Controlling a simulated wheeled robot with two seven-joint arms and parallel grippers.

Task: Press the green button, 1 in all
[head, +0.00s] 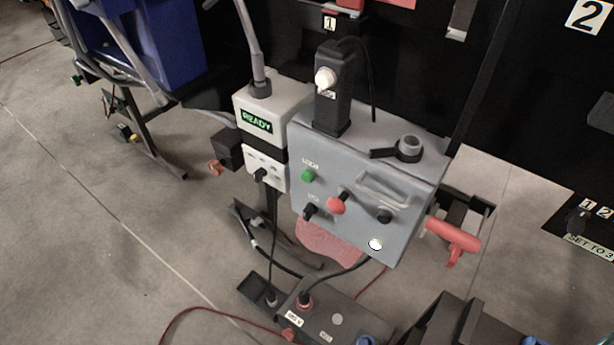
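The green button (307,175) is a small round cap on the sloping front of a grey control box (333,192), at its upper left under a small label. It is uncovered, and nothing touches it. A red mushroom button (336,205) sits below and to its right on the same face.
A white box with a lit READY display (257,121) stands left of the control box. Black knobs (384,215), a white button (375,244) and a red handle (454,236) are nearby. A dark floor box (335,318) with cables lies below. Open floor is at left.

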